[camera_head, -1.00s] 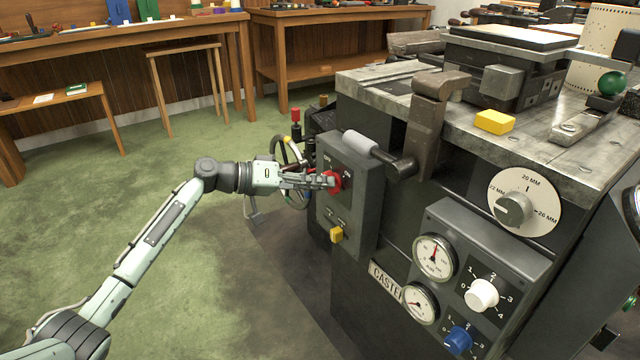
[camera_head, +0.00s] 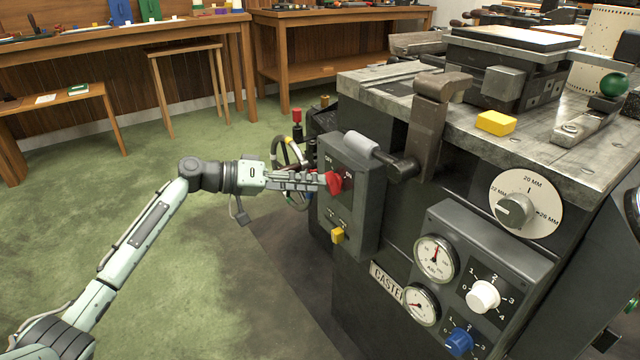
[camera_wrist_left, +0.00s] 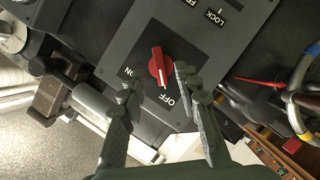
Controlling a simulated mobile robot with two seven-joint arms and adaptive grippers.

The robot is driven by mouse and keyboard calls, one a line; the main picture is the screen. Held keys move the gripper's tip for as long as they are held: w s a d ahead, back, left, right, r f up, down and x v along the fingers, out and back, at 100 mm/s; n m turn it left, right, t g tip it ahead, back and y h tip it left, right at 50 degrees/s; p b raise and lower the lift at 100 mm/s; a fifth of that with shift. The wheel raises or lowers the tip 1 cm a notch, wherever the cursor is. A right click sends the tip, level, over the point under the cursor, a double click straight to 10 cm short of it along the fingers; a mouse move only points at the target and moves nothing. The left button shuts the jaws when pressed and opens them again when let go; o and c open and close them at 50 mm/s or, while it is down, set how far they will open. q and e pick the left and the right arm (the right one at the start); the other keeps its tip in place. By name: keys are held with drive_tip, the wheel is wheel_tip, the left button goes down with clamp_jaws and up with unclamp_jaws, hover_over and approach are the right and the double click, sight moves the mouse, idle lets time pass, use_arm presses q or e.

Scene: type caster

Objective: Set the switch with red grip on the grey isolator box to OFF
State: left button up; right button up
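The grey isolator box (camera_head: 362,205) is on the near left face of the dark machine. Its switch with red grip (camera_head: 335,182) also shows in the left wrist view (camera_wrist_left: 159,66). There, one end of the grip points down toward the OFF label (camera_wrist_left: 170,100); the ON label (camera_wrist_left: 128,72) is to its left. My left gripper (camera_head: 317,182) is in front of the switch, a little to its left in the head view. In the left wrist view its fingers (camera_wrist_left: 158,84) are apart, with nothing held between them. My right gripper is not in view.
A yellow grip (camera_head: 337,235) is lower on the same box. A dark lever with a grey cylindrical handle (camera_head: 360,142) is close to the box's upper right. Gauges (camera_head: 434,258) and knobs (camera_head: 482,295) are to the right. Green floor (camera_head: 230,290) is free at left.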

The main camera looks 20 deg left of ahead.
use_arm(q)
drive_tip(key=v, duration=0.9)
drive_tip(key=shift+d, duration=0.1)
drive_tip(key=s+d+f+g+y+p, duration=0.2)
drive_tip(key=s+d+f+y, duration=0.15)
drive_tip(key=s+f, duration=0.6)
drive_tip(key=s+d+f+g+y+p, duration=0.2)
drive_tip(key=s+f+y, duration=0.25)
drive_tip(key=f, duration=0.95)
drive_tip(key=s+a+f+g+y+p, duration=0.1)
drive_tip(key=s+f+y, duration=0.1)
drive_tip(key=s, duration=0.5)
drive_tip(key=s+a+f+y+p, duration=0.1)
drive_tip(key=s+f+y, duration=0.2)
drive_tip(key=s, duration=0.5)
drive_tip(key=shift+a+g+y, duration=0.3)
drive_tip(key=shift+a+g, duration=0.05)
drive_tip(key=shift+g, duration=0.05)
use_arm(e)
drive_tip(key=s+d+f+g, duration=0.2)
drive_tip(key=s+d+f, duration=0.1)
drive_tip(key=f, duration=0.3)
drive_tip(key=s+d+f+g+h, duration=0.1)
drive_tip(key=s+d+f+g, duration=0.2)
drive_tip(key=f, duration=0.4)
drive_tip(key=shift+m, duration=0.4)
